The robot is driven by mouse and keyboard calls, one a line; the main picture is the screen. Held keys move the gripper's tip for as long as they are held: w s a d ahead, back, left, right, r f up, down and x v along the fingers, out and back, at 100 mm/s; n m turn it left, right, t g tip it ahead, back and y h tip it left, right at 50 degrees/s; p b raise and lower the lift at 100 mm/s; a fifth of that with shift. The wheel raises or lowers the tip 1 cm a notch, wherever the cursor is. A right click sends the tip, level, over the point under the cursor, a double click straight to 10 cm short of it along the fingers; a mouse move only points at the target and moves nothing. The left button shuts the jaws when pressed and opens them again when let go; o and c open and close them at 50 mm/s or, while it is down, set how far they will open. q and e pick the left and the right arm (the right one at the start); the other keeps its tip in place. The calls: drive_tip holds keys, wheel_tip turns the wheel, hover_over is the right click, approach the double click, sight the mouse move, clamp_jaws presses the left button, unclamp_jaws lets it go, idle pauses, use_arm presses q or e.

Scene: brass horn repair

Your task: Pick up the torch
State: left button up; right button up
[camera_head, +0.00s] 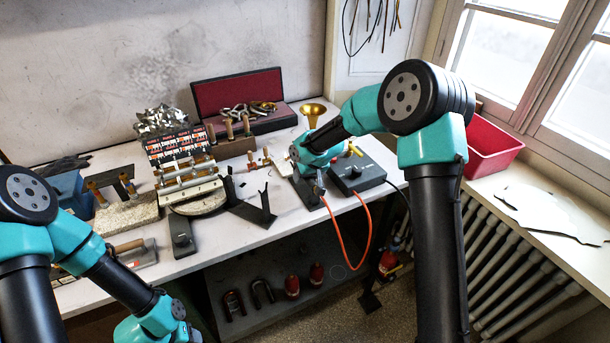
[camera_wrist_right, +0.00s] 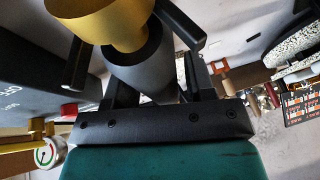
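In the right wrist view, the torch (camera_wrist_right: 144,68) is a dark grey cylinder with a flared gold nozzle at the top of the picture. My right gripper (camera_wrist_right: 130,46) is open, with one finger on each side of the torch. A gap shows between the left finger and the cylinder. In the head view, my right wrist is low over the table beside the black box (camera_head: 357,174), and it hides most of the torch. An orange hose (camera_head: 346,262) hangs in a loop from there.
A brass funnel shape (camera_head: 313,110) stands behind my right arm. A red-lined case (camera_head: 236,93), a rack of valves (camera_head: 187,180) and a dark V-shaped stand (camera_head: 253,208) lie to the left. A red bin (camera_head: 491,150) sits on the windowsill at right.

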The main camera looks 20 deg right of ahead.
drive_tip(key=c, duration=0.7)
drive_tip(key=shift+c, duration=0.2)
wheel_tip(320, 180, up, 11)
drive_tip(key=shift+f, duration=0.2)
drive_tip(key=shift+a, duration=0.1)
idle(0.4)
